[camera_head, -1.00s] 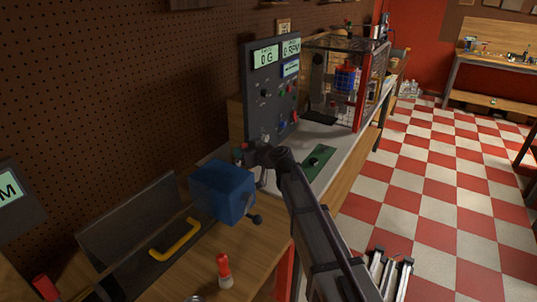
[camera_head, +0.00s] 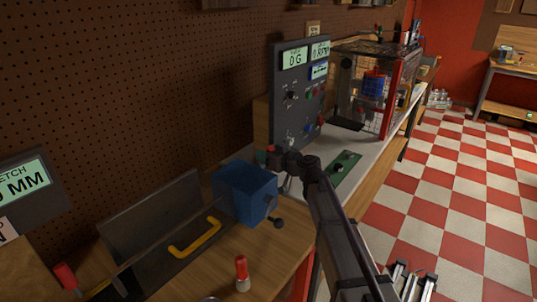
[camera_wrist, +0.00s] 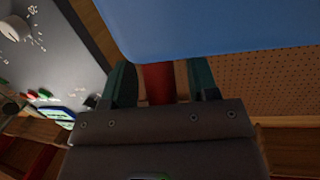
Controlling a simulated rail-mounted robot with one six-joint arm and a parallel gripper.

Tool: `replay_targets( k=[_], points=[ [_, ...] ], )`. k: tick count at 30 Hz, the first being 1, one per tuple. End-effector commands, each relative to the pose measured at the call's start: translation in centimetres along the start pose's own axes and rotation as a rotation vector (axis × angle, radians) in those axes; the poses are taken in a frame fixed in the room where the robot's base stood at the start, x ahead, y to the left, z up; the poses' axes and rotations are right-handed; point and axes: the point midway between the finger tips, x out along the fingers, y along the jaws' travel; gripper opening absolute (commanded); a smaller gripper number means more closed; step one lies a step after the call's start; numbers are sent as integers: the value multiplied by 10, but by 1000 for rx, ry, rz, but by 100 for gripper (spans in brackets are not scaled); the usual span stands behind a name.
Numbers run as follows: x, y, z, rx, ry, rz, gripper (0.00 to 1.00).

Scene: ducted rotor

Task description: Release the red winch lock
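A blue winch box (camera_head: 247,192) stands on the wooden bench in the head view, with a dark knob low on its right side. It fills the top of the wrist view (camera_wrist: 215,25). A red post (camera_wrist: 158,84), which looks like the winch lock, shows below the blue box in the wrist view. My gripper (camera_wrist: 162,82) has its two teal fingers apart, one on each side of the red post, with a small gap at the right finger. In the head view my gripper (camera_head: 284,168) is just behind and right of the box, its fingers mostly hidden.
A yellow handle (camera_head: 195,240) and a grey angled plate (camera_head: 155,215) lie left of the box. A red-and-white piece (camera_head: 242,272) stands in front. A grey control panel (camera_head: 300,95) and a caged rig (camera_head: 375,90) stand behind. A green plate (camera_head: 342,168) lies to the right.

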Motion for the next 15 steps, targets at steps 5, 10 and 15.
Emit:
replay_targets(
  k=[5,10,15],
  points=[
    [0,0,0,0,0,0,55],
    [-14,-1,-1,0,0,1,55],
    [-56,-2,-2,0,0,2,55]
  ],
)
